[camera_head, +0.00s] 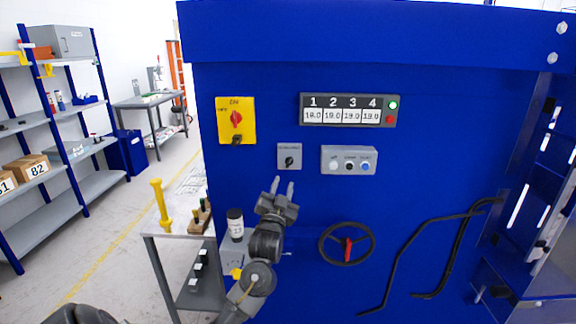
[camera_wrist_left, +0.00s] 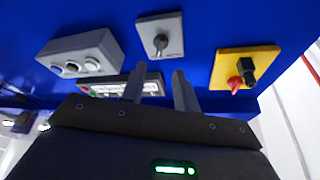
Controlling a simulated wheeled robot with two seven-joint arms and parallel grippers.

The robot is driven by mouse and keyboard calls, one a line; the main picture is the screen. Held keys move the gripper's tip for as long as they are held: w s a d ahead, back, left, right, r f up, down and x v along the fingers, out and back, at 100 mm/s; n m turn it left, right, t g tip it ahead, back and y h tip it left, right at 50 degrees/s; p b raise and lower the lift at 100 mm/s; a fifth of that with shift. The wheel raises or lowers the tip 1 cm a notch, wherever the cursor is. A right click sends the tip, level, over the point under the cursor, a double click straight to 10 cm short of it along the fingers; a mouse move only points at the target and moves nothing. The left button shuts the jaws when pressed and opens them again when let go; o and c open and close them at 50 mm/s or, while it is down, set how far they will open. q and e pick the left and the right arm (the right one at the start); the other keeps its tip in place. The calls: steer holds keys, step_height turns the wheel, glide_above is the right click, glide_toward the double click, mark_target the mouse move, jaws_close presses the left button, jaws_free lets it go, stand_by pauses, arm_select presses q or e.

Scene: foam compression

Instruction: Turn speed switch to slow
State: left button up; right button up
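The speed switch is most likely the small grey plate with a dark knob (camera_head: 289,158) on the blue machine front; its label is too small to read. It also shows in the left wrist view as a grey plate with a knob (camera_wrist_left: 160,42), ahead of the fingers. My left gripper (camera_head: 284,187) is just below the plate, fingers pointing up, apart and empty. The left wrist view shows both fingers (camera_wrist_left: 160,88) with a gap between them, not touching the knob. My right gripper is not in view.
A yellow plate with a red switch (camera_head: 236,120) is left of the knob. A grey button box (camera_head: 349,160) is right of it, under a numbered display (camera_head: 348,110). A black handwheel (camera_head: 347,244) is lower right. A small table (camera_head: 164,235) stands left.

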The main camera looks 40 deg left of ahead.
mark_target(289, 163)
arm_select(q)
steer(key=p+x, duration=0.2)
steer(key=x, duration=0.5)
steer(key=shift+w+a+r, duration=0.1)
steer(key=shift+w+r, duration=0.05)
steer(key=shift+w+a+r+p, duration=0.1)
steer(key=shift+w+a+p, duration=0.15)
steer(key=shift+w+p, duration=0.15)
steer(key=c, duration=0.7)
